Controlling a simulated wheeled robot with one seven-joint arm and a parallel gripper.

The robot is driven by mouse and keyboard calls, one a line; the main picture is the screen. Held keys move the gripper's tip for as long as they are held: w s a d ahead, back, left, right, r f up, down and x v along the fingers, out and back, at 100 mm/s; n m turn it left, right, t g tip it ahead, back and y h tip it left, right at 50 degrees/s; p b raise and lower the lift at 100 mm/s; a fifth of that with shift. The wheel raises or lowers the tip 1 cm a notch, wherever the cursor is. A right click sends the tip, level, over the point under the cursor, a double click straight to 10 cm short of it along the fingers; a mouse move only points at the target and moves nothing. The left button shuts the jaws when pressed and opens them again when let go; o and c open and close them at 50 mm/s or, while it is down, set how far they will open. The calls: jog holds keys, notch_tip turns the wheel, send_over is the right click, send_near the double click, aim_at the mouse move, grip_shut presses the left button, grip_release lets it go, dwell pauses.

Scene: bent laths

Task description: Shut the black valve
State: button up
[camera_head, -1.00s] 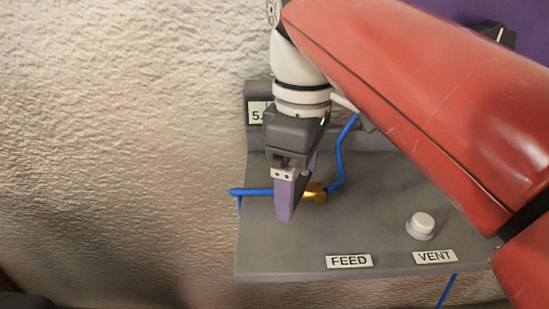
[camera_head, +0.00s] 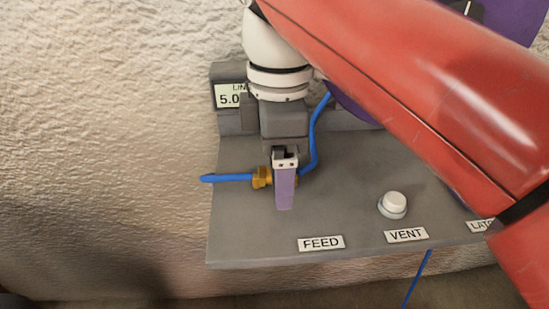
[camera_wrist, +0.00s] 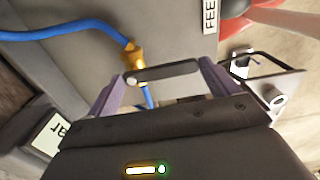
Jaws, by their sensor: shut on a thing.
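The valve's brass body (camera_head: 262,177) sits in the blue tube on the grey panel. It also shows in the wrist view (camera_wrist: 134,56). The valve's black lever handle (camera_wrist: 165,72) lies between the two purple fingers of my gripper (camera_wrist: 162,88) and spans the gap from one to the other. The lever runs roughly crosswise to the brass body. In the head view my gripper (camera_head: 284,196) points down just right of the brass, and its near finger hides the lever. My gripper is shut on the lever.
The grey panel (camera_head: 240,232) carries a white VENT knob (camera_head: 393,204) on the right and a FEED label (camera_head: 321,243) in front. A display (camera_head: 229,96) reading 5.0 stands behind, left of my wrist. The blue tube (camera_head: 226,178) runs past on both sides.

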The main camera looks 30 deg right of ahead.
jog(key=shift+r, duration=0.1)
jog(key=o, duration=1.2)
notch_tip(320, 180, up, 6)
jog(key=shift+r+p, duration=0.2)
jog(key=shift+p, duration=0.3)
jog(key=shift+r, duration=0.7)
